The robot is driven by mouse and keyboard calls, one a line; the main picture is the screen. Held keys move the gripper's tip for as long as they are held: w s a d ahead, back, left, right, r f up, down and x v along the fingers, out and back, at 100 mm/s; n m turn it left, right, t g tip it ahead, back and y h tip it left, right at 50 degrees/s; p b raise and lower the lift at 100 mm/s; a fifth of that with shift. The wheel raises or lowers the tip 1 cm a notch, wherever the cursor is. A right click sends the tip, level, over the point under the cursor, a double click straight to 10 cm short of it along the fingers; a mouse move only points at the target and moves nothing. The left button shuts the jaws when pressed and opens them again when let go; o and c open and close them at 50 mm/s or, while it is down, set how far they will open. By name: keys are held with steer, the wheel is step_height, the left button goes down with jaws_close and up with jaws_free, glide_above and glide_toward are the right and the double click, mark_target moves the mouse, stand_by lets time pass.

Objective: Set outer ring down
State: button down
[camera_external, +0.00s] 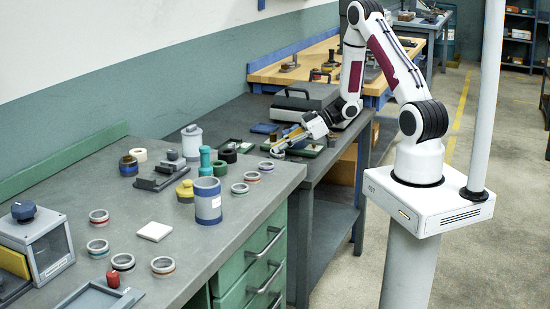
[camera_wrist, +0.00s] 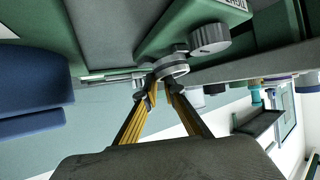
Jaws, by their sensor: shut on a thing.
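My gripper (camera_external: 279,149) reaches down and left over the near edge of the farther dark bench, beside the grey workbench. In the wrist view my gripper (camera_wrist: 160,92) has its yellow-sided fingers converging on a grey metal ring (camera_wrist: 172,67), the outer ring. The ring sits at the fingertips, tilted in the picture, close to a green block (camera_wrist: 185,28) with a grey round knob (camera_wrist: 209,39). I cannot tell whether the ring touches the block. In the external view the held ring is too small to make out clearly.
Several banded rings (camera_external: 163,266) stand on the grey workbench (camera_external: 190,270), with a blue-banded cylinder (camera_external: 208,203) and a white square pad (camera_external: 154,231). A black case (camera_external: 303,98) stands behind my gripper. A green tray (camera_external: 309,150) lies beside it. A blue object (camera_wrist: 35,85) fills the wrist view's left.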

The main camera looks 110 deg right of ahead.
step_height(320, 180, up, 9)
stand_by(0.8)
steer(key=shift+r, duration=0.2)
stand_by(0.6)
step_height(320, 180, up, 11)
steer(key=w+y, duration=0.1)
steer(key=w, duration=0.9)
steer(key=w+a+f+n+y, duration=0.1)
steer(key=w, duration=0.9)
steer(key=w+a+n+y, duration=0.1)
steer(key=w, duration=0.9)
steer(key=shift+f, duration=0.4)
steer(key=w+a+r+n+y, duration=0.1)
steer(key=w+a, duration=0.9)
steer(key=w, duration=0.3)
steer(key=w+a+r, duration=0.1)
steer(key=w+a, duration=0.9)
steer(key=w, duration=0.2)
steer(key=shift+g, duration=0.5)
steer(key=shift+w+f, duration=0.15)
steer(key=shift+f, duration=1.2)
steer(key=shift+w+f, duration=0.1)
steer(key=shift+f, duration=1.2)
